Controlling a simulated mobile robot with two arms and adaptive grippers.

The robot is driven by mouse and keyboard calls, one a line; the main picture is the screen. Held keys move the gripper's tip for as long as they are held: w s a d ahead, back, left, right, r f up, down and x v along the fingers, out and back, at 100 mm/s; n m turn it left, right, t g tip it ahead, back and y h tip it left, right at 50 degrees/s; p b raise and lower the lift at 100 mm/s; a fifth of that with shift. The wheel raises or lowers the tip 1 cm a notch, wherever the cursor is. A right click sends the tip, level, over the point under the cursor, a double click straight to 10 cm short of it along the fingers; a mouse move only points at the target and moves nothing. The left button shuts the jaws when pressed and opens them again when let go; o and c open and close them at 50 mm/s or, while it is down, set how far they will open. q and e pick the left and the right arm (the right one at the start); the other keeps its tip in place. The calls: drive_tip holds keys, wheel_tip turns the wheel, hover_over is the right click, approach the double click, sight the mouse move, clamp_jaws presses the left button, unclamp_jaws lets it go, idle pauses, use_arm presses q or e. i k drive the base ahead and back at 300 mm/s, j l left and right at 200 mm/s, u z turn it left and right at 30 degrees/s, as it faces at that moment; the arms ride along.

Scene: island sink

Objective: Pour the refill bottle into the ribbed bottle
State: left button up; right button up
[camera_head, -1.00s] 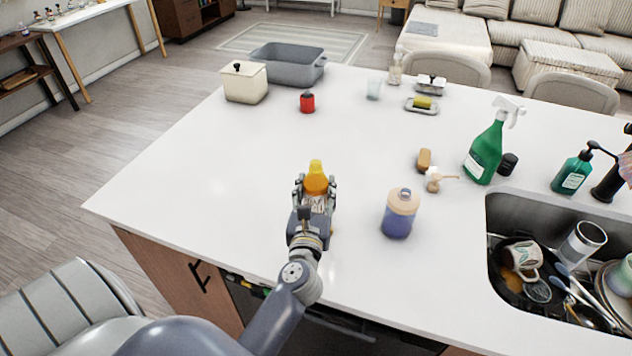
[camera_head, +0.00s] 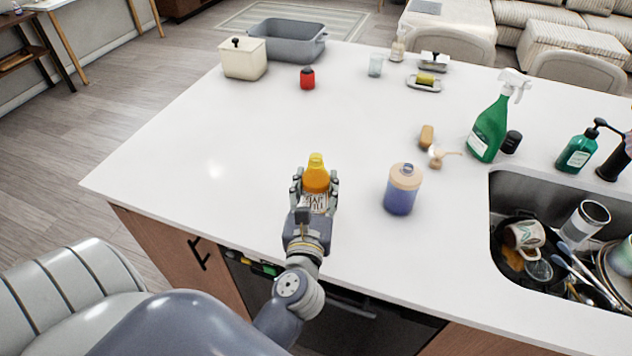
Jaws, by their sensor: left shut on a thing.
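The refill bottle (camera_head: 316,178) has a yellow-orange top and a pale label with dark lettering. My left gripper (camera_head: 316,191) is shut around it, with a finger on each side. The bottle looks about upright, near the front of the white counter; I cannot tell whether it touches the counter. The ribbed bottle (camera_head: 401,197) stands to the right of the gripper, blue-violet with a peach collar and an open-looking top. A peach pump head (camera_head: 437,156) lies on the counter behind it. My right gripper is not in view.
A green spray bottle (camera_head: 490,130) and a dark cap (camera_head: 511,142) stand beyond the ribbed bottle. A wooden brush (camera_head: 426,136) lies near the pump head. The sink (camera_head: 505,184) at right holds dishes. A red jar (camera_head: 307,78) stands farther back; the counter's left is clear.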

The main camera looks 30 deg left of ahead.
sight(404, 182)
drive_tip(key=i+l+u, duration=0.15)
drive_tip(key=i+l, duration=0.2)
drive_tip(key=i+l+u, duration=0.2)
drive_tip(key=l, duration=0.4)
drive_tip(key=i, duration=0.1)
